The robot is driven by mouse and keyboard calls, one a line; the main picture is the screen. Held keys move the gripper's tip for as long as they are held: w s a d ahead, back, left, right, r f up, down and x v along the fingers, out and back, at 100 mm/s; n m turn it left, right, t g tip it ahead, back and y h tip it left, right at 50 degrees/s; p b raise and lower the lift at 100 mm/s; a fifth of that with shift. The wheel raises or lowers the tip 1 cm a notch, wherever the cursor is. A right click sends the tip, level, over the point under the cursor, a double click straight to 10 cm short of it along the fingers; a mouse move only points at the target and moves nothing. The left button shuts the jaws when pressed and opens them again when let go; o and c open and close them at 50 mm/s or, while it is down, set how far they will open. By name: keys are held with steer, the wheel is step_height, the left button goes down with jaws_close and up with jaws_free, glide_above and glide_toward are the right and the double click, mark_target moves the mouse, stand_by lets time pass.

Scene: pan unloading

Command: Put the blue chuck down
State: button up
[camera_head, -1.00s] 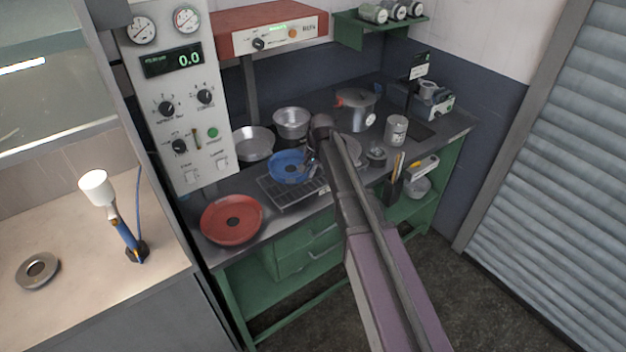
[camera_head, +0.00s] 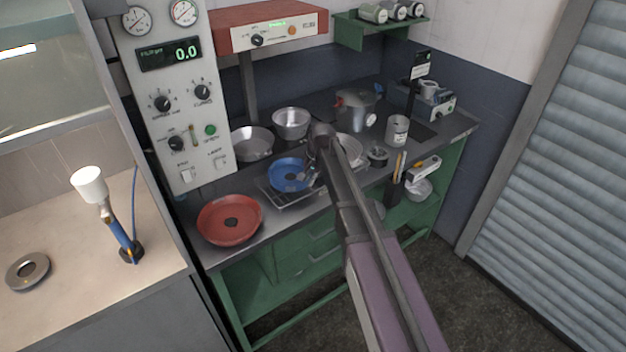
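The blue chuck (camera_head: 285,174) is a round dish-like disc with a dark centre. It is at the wire rack (camera_head: 291,199) on the dark bench top; I cannot tell whether it touches the rack. My gripper (camera_head: 311,176) is at the right edge of the blue chuck, at the end of my arm, which reaches in from the lower right. The fingers are small and partly hidden by my wrist, so their opening and any hold on the chuck cannot be made out.
A red chuck (camera_head: 230,221) lies at the bench's left front. Metal pans (camera_head: 252,144) and (camera_head: 291,123) a second bowl stand behind. A lidded pot (camera_head: 356,110), a metal can (camera_head: 396,131) and a tool holder (camera_head: 394,192) are to the right. A control panel (camera_head: 180,100) rises at left.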

steer(key=o, duration=0.4)
steer(key=shift+r, duration=0.25)
steer(key=p+v, duration=1.2)
stand_by(0.5)
steer(key=shift+f, duration=0.1)
stand_by(0.5)
steer(key=s+d+n, duration=0.1)
steer(key=s+d, duration=0.3)
steer(key=s, duration=0.4)
steer(key=s+d+n+h, duration=0.1)
steer(key=s+d+n, duration=0.1)
steer(key=s+d, duration=0.3)
steer(key=s+d+n+g+h, duration=0.1)
steer(key=s+d, duration=0.3)
steer(key=s, duration=0.7)
steer(key=shift+s+d+f+n, duration=0.15)
steer(key=shift+d+f+n, duration=0.05)
steer(key=shift+d+n, duration=0.15)
